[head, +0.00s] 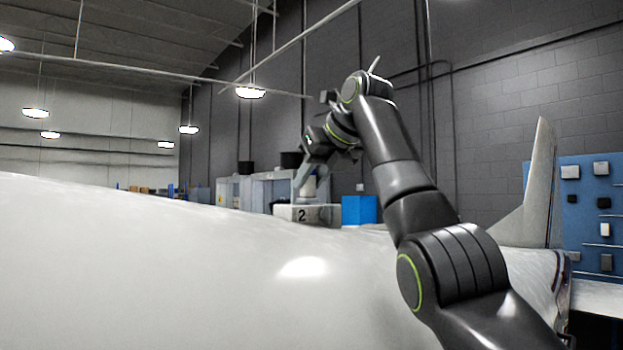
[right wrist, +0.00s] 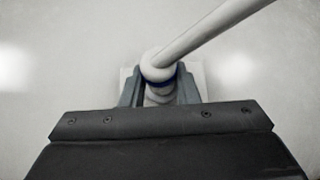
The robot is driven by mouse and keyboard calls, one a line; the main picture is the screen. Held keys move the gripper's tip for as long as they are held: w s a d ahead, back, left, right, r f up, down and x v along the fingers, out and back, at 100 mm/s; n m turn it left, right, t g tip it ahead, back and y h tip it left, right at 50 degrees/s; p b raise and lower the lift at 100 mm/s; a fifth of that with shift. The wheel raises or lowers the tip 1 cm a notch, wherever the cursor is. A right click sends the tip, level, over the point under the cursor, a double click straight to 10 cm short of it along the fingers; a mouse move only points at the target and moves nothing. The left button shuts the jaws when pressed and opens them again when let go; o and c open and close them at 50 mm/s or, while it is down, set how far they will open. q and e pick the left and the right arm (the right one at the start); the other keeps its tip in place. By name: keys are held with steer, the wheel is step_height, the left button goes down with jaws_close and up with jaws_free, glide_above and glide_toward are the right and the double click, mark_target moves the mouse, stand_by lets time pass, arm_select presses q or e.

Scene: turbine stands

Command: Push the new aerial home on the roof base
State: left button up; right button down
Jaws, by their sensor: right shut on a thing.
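The aerial (right wrist: 210,35) is a pale rod with a rounded foot and a dark blue ring. In the right wrist view it leans to the upper right. My right gripper (right wrist: 159,82) is shut around the foot at the ring. The roof base (right wrist: 203,75) is a pale square plate behind and below the fingers; whether the foot touches or is seated in it cannot be told. In the head view my right gripper (head: 304,180) points down beyond the white roof's crest. A pale tip above my wrist may be the aerial's rod. My left gripper is not in view.
The wide, curved white roof (head: 200,260) fills the lower head view and is bare. A light box marked 2 (head: 290,214) and a blue box (head: 359,209) show near the gripper. A pale upright fin (head: 535,195) and a blue tool panel (head: 585,190) stand at right.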

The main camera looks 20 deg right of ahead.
steer(key=shift+w+f, duration=0.1)
steer(key=shift+f, duration=0.6)
steer(key=c, duration=1.5)
jaws_free()
steer(key=o, duration=0.6)
steer(key=shift+r, duration=0.25)
steer(key=shift+o, duration=0.2)
steer(key=shift+s+r, duration=0.15)
steer(key=shift+s, duration=0.05)
steer(key=v, duration=0.6)
steer(key=shift+s+r+b, duration=0.25)
steer(key=shift+r+b, duration=0.05)
steer(key=shift+d+f, duration=0.1)
